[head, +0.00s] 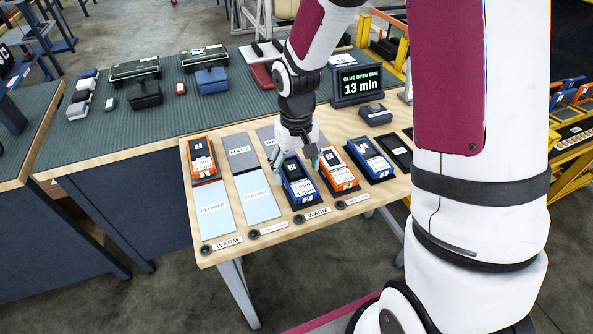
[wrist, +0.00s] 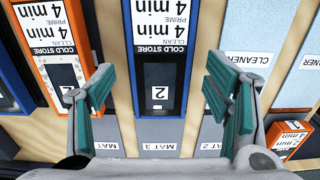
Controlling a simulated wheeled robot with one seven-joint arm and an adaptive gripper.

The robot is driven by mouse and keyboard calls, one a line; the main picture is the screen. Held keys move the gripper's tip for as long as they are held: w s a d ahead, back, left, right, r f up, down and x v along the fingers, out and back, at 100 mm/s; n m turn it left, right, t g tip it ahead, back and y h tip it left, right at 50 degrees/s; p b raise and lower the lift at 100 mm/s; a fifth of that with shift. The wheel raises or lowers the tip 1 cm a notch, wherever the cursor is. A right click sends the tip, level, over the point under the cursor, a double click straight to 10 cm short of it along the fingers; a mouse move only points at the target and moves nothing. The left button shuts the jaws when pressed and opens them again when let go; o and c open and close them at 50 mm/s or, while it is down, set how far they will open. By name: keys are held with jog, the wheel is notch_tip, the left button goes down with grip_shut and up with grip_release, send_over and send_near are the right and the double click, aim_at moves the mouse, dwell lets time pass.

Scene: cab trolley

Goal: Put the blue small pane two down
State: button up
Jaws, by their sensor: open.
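A blue-framed pane marked 2 (head: 299,188) lies in a dark holder at the front middle of the wooden table in the head view. In the wrist view, the blue pane (wrist: 161,45) carries a white label reading "COLD STORE", "CLEAN 4 min" and "PRIME 4 min". My gripper (wrist: 158,92) is open and empty, with its teal finger pads left and right of the pane's marked end. In the head view, my gripper (head: 293,156) is at the far end of this pane. Whether the fingers are level with the pane or above it, I cannot tell.
Light-blue cleaner sheets (head: 259,204) lie left. Grey mats (head: 238,148) and another orange pane (head: 201,158) are behind. A glue timer (head: 357,84) reads 13 min.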

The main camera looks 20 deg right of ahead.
aim_at(296, 175)
notch_tip(296, 175, up, 10)
jog(key=p, duration=0.1)
jog(key=s+r+t, duration=0.1)
jog(key=s+r, duration=1)
jog(key=s+r+t, duration=0.1)
jog(key=s+r, duration=0.1)
jog(key=s, duration=1.2)
jog(key=shift+s+d+t, duration=0.15)
jog(key=shift+t, duration=0.25)
notch_tip(296, 175, up, 6)
jog(key=t+p, duration=0.1)
jog(key=p, duration=0.4)
